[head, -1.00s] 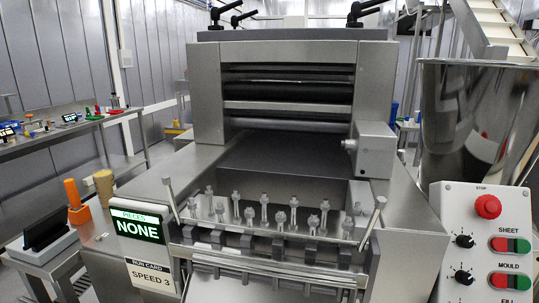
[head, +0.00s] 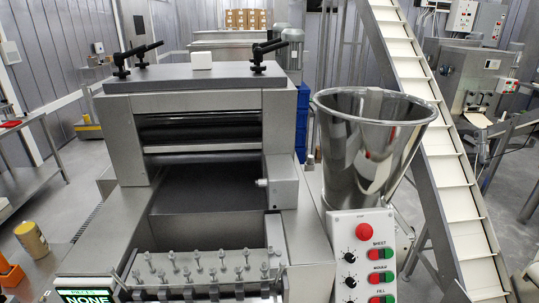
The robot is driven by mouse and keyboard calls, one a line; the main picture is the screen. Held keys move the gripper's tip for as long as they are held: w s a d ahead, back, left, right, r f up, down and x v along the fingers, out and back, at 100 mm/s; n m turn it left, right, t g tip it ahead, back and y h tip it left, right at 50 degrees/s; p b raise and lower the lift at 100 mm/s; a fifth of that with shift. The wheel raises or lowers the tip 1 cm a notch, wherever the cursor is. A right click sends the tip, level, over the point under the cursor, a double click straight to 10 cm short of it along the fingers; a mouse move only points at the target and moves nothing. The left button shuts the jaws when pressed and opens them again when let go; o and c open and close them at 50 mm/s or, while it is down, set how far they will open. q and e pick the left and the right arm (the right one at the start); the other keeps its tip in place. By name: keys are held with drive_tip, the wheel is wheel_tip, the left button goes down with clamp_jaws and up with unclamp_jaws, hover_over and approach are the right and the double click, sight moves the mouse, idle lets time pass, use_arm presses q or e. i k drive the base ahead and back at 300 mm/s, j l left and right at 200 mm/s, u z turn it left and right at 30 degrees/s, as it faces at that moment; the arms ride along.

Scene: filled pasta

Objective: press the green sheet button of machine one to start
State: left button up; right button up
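Machine one, a steel sheeting machine (head: 110,130), fills the left and middle of the head view. Its white control panel (head: 345,222) is at the lower middle right. On the panel, the SHEET row has a red button and the green sheet button (head: 389,254) to its right. A round red stop button (head: 364,231) is above. MOULD and FILL rows with red and green buttons are below. A display (head: 85,296) at the bottom left reads NONE and is partly cut off. Neither of my grippers is in view.
A steel hopper (head: 352,150) stands behind the panel. A sloping white conveyor (head: 436,150) rises at the right. An orange handled item (head: 10,274) and a tan cylinder (head: 31,238) are at the lower left. Floor shows at the far right.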

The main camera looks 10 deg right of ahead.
sight(389, 253)
drive_tip(key=z, duration=1.15)
